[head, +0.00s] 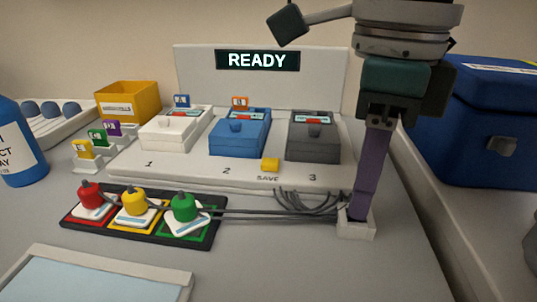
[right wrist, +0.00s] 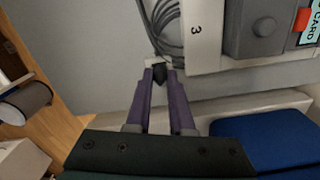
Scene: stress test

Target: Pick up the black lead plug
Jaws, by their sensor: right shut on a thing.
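My right gripper (head: 360,208) points straight down at the right end of the grey leads, its purple fingers just above a small white holder (head: 357,230). In the right wrist view, the fingers (right wrist: 161,80) are shut on the black lead plug (right wrist: 160,71), whose dark end shows between the tips. In the head view the plug is hidden by the fingers. I cannot tell whether the plug still sits in the holder. Grey leads (head: 300,212) run left from there. My left gripper is not in view.
A black tray (head: 140,246) holds red (head: 91,196), yellow (head: 133,202) and green (head: 184,207) plugs on matching squares. White (head: 165,132), blue (head: 225,140) and dark grey (head: 303,147) units stand behind, under a READY display (head: 257,60). A blue case (head: 490,125) stands close right.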

